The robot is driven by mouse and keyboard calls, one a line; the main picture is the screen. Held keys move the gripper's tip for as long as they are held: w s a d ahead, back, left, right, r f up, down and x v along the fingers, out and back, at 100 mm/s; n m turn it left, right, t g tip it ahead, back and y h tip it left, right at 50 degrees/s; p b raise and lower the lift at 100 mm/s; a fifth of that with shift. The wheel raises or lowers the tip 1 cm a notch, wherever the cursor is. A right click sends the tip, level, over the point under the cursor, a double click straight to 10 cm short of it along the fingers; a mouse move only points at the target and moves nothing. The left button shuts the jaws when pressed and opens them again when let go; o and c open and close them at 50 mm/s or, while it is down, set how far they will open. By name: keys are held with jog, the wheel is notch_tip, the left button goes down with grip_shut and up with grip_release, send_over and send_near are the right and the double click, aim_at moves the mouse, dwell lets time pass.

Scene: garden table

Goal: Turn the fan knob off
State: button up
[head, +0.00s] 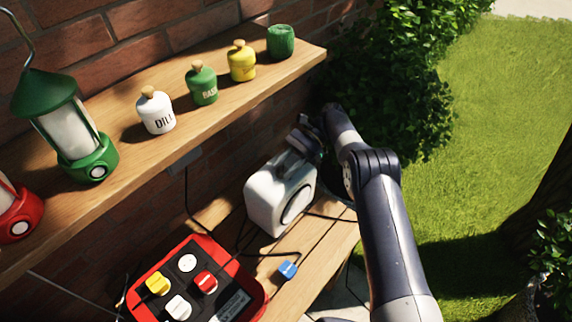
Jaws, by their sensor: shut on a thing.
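A white box-shaped appliance (268,200) with a dark round ring on its front stands on the lower shelf. I cannot tell for sure that it is the fan. My gripper (306,143) is at its upper back edge, by the dark part on its top, and is partly hidden by my arm. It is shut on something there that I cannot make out. A red control box (253,301) lies at the front, with a yellow knob (158,284), a white knob (178,307), a red knob (205,282) and a white round piece (187,263). No label tells me which knob is the fan's.
The upper shelf (215,125) holds a green lantern (90,160), a red lantern (17,212) and several jars, including the white one (156,112). Dark cables and a blue plug (288,270) lie between the boxes. A bush (400,80) stands behind my arm; grass is at right.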

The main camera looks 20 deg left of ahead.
jog(key=o, duration=1)
jog(key=b, duration=0.3)
jog(key=shift+w+f+b, duration=0.1)
jog(key=shift+f+b, duration=0.15)
jog(key=shift+b, duration=0.15)
jog(key=m+y+b, duration=0.1)
jog(key=b, duration=0.5)
jog(key=shift+t+y, duration=0.3)
jog(key=shift+t, duration=0.1)
jog(key=shift+d+m+y+b, duration=0.1)
jog(key=shift+m+y+b, duration=0.3)
jog(key=shift+b, duration=0.55)
